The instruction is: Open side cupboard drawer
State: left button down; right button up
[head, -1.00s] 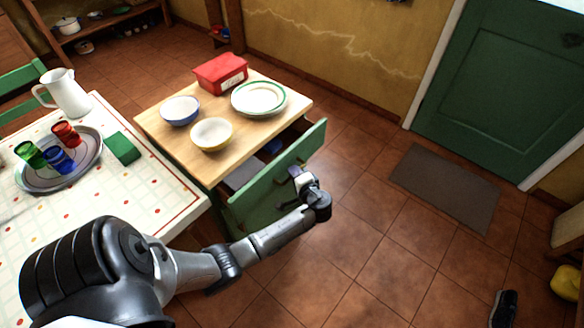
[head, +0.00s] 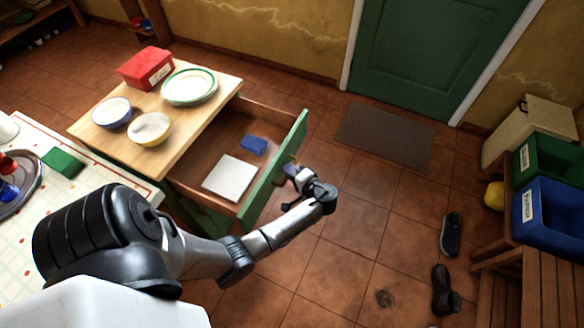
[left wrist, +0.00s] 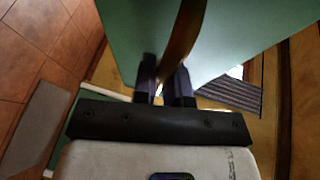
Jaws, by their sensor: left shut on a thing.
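The side cupboard (head: 205,108) has a light wooden top, and its green-fronted drawer (head: 262,185) stands pulled well out. Inside the drawer lie a white flat item (head: 230,177) and a blue item (head: 253,145). My left gripper (head: 292,172) is at the outer face of the drawer front. In the left wrist view its two dark fingers (left wrist: 166,92) are shut on the drawer handle (left wrist: 184,35), a curved brown strip on the green front. My right gripper is in neither view.
A red box (head: 146,68), a stack of plates (head: 189,87) and two bowls stand on the cupboard top. The dining table (head: 98,187) is at left. Shoes (head: 450,235) lie on the tiles at right, beside a wooden bench. The floor before the drawer is clear.

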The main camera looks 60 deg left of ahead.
pick_arm(q)
jog(key=shift+w+d, duration=0.2)
jog(key=shift+d, duration=0.05)
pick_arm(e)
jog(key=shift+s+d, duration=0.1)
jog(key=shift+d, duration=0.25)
pick_arm(q)
jog(key=c, duration=1.2)
grip_release()
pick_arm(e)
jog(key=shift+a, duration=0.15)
pick_arm(q)
jog(key=p+v, duration=0.1)
jog(key=v, duration=1.2)
jog(key=shift+w+d+r+p, duration=0.1)
jog(key=shift+d+p, duration=0.25)
jog(key=shift+p, duration=0.05)
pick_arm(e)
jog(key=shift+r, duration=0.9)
